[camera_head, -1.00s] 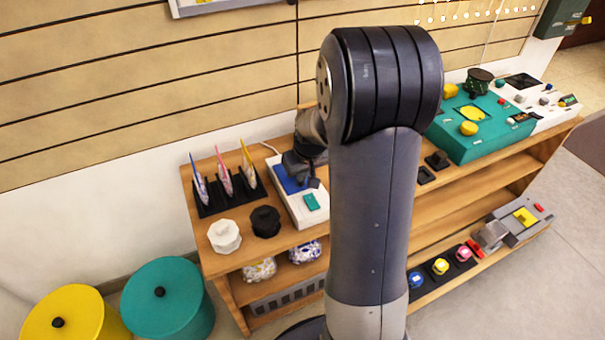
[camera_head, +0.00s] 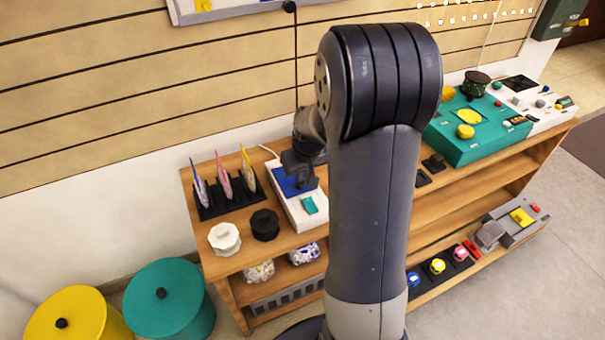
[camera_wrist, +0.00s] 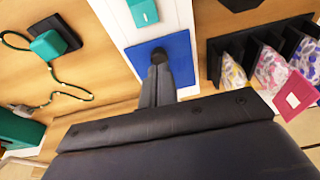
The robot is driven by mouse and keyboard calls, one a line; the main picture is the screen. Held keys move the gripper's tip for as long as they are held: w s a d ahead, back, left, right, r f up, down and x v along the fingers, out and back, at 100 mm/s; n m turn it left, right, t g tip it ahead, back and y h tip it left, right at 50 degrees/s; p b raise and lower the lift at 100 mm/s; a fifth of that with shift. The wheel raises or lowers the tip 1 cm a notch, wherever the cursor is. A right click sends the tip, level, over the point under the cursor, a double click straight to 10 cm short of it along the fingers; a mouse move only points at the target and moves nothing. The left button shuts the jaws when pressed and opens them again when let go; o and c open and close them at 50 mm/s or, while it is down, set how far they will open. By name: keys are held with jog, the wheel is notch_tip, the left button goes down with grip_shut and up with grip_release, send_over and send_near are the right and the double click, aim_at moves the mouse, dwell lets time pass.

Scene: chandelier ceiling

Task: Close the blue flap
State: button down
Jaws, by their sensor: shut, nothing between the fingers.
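The blue flap (camera_head: 284,181) is on the white box (camera_head: 292,212) on the shelf top, just right of the card holder. In the wrist view the blue flap (camera_wrist: 184,46) looks flat against the white box (camera_wrist: 122,22), with a dark round knob (camera_wrist: 160,54) on it. My gripper (camera_head: 300,182) is over the flap and hides part of it. In the wrist view my gripper (camera_wrist: 156,72) has its fingers together, empty, with the tips at the flap beside the knob. I cannot tell whether they touch it.
A teal switch (camera_head: 309,205) is at the box's near end. A black holder with several upright cards (camera_head: 224,180) stands to the left. White (camera_head: 224,238) and black (camera_head: 265,224) lidded pots sit in front. A teal panel (camera_head: 475,135) stands at the right.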

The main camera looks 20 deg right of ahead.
jog(key=p+v, duration=0.2)
jog(key=v, duration=1)
jog(key=b+x, duration=0.2)
jog(key=x, duration=0.9)
jog(key=shift+w+f+b, duration=0.15)
jog(key=shift+f+b, duration=0.2)
jog(key=shift+f, duration=0.05)
jog(key=shift+s+b+x, duration=0.2)
jog(key=shift+b+x, duration=0.85)
jog(key=shift+x, duration=0.1)
jog(key=shift+s+a, duration=0.1)
jog(key=shift+s, duration=0.05)
